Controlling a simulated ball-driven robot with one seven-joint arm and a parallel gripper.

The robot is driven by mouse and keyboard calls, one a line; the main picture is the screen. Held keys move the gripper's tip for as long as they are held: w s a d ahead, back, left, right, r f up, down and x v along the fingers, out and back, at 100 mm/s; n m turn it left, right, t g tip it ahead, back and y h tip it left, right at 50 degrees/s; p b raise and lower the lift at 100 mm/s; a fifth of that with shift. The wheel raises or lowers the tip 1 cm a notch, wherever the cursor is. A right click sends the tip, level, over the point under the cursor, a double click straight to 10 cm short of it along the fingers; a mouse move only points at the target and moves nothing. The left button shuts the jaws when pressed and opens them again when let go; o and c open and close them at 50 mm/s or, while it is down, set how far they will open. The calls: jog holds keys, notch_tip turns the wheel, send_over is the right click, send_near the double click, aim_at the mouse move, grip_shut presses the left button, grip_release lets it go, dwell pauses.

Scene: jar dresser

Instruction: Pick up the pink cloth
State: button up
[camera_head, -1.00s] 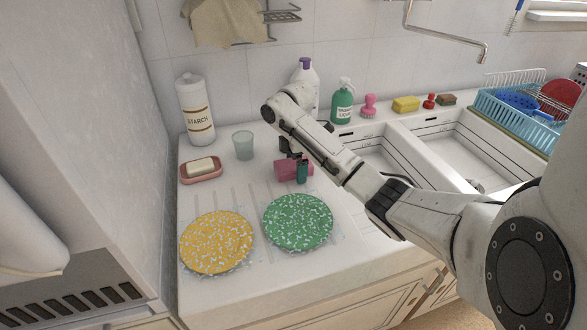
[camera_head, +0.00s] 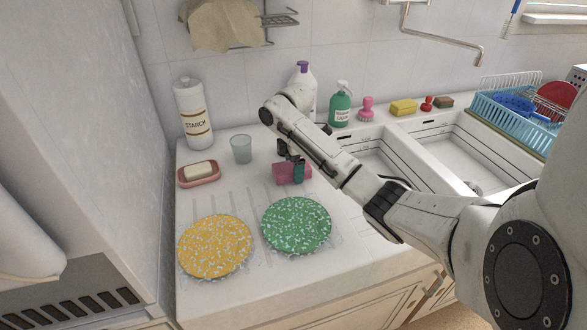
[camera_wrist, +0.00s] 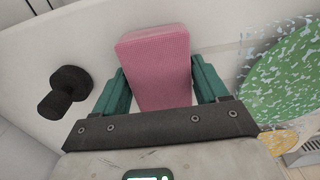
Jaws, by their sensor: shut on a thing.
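The pink cloth (camera_head: 288,174) is a folded, block-shaped bundle over the counter, behind the green speckled plate. It also shows large in the wrist view (camera_wrist: 157,65), between the two green fingers. My gripper (camera_head: 297,171) points down at the cloth and is shut on it, with a finger along each side. In the head view one green finger covers part of the cloth. I cannot tell whether the cloth touches the counter.
A green plate (camera_head: 296,224) and a yellow plate (camera_head: 215,246) lie in front. A glass (camera_head: 241,149), a soap dish (camera_head: 199,179) and a starch bottle (camera_head: 193,115) stand left. Bottles and the sink (camera_head: 447,150) are behind and right.

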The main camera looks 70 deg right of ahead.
jog(key=shift+r, duration=0.65)
jog(key=s+d+r+p, duration=0.4)
jog(key=s+d+r, duration=0.1)
jog(key=s+r, duration=0.6)
jog(key=shift+s+r+p, duration=0.25)
jog(key=shift+s+p, duration=0.1)
jog(key=shift+s, duration=0.75)
